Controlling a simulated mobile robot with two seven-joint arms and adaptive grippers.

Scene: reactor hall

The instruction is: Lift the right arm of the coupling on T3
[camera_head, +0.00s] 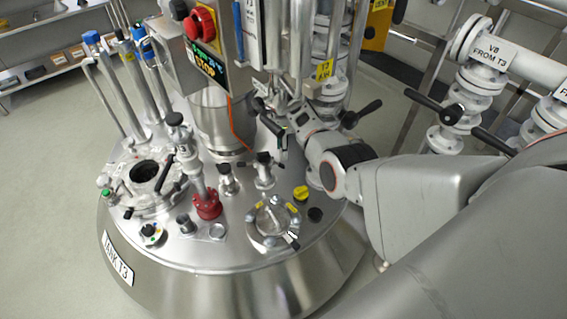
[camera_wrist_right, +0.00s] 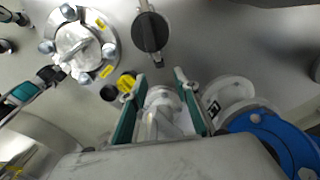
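The T3 tank lid (camera_head: 165,235) fills the middle of the head view. My right gripper (camera_head: 272,122) reaches in from the right, above the back of the lid. In the wrist view my right gripper (camera_wrist_right: 158,82) has its teal-lined fingers apart. A pale metal fitting (camera_wrist_right: 162,112), perhaps the coupling, lies between them. I cannot tell whether the fingers touch it or are above it. Its separate arms cannot be made out, and in the head view my gripper and arm hide most of that spot.
A round bolted port (camera_head: 272,220) and a yellow cap (camera_head: 300,193) sit at the lid's right front. A red-based fitting (camera_head: 207,206) stands mid-lid. The stop-button panel (camera_head: 205,60) rises behind. A blue ring (camera_wrist_right: 270,135) is close right of the gripper.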

